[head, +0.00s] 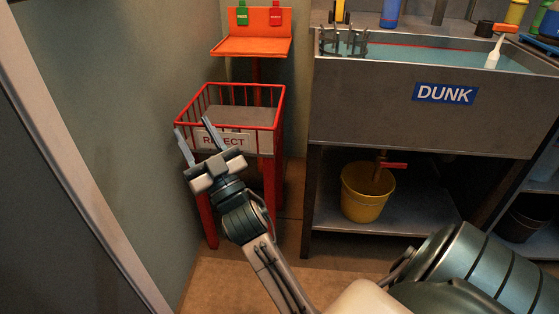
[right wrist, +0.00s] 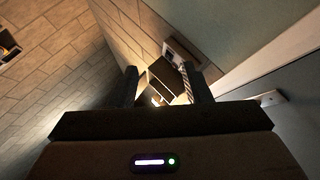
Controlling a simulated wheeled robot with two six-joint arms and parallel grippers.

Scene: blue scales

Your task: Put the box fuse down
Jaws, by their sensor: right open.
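My right gripper (head: 192,127) is open, its two fingers spread in front of the left side of the red-railed REJECT basket (head: 266,142). I see nothing held between the fingers in the head view. In the right wrist view the open fingers of the right gripper (right wrist: 162,85) frame a dark, box-like shape (right wrist: 164,76) beyond them; I cannot tell what it is. I cannot make out a box fuse for certain in either view. My left gripper is not in view.
An orange stand (head: 252,47) with a green and a red tag is behind the basket. Right of it is the metal DUNK sink (head: 370,110), holding bluish liquid, with a yellow bucket (head: 366,205) on the shelf below. A wall (head: 130,90) runs close on the left.

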